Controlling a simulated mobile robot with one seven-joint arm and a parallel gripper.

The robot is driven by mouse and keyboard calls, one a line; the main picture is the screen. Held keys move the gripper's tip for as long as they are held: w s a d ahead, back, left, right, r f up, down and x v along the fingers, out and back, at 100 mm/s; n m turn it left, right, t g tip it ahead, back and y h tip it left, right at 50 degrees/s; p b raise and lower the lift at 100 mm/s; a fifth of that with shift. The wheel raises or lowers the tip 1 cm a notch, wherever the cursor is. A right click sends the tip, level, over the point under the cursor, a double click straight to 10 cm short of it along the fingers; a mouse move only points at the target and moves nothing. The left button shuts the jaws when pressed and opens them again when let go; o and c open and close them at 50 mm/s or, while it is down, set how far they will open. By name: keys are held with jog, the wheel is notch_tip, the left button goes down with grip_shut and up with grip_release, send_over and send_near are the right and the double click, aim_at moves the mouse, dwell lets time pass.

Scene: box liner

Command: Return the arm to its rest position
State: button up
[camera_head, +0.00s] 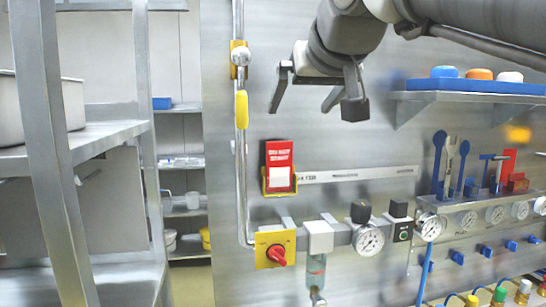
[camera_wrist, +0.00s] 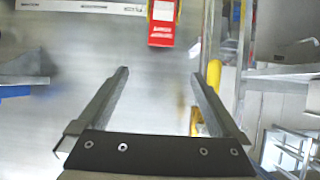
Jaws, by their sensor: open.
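My gripper (camera_head: 312,103) hangs at the upper middle of the head view, in front of the grey metal wall panel (camera_head: 330,235). Its two fingers are spread apart with nothing between them. In the wrist view my gripper (camera_wrist: 160,88) also shows open and empty, its fingers pointing toward the bare panel. My arm reaches in from the upper right. No object is held.
A red box (camera_head: 279,168) is mounted on the panel below my gripper. A vertical pipe with a yellow handle (camera_head: 241,110) runs left of it. A blue-trayed shelf (camera_head: 470,87) is at right. Gauges (camera_head: 368,241) and a red knob (camera_head: 277,255) sit lower. Metal racks (camera_head: 60,150) stand left.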

jog(key=s+d+f+g, duration=0.2)
jog(key=s+f, duration=0.4)
jog(key=f, duration=0.5)
jog(key=s+d+f+m+g+h, duration=0.1)
jog(key=s+d+f+g, duration=0.1)
jog(key=s+d+f, duration=0.2)
jog(key=s+d+f+m+g+h, duration=0.1)
jog(key=s+d+f+g, duration=0.1)
jog(key=s+f, duration=0.8)
notch_tip(320, 180, down, 10)
jog(key=shift+d+r, duration=0.1)
jog(key=shift+d, duration=0.35)
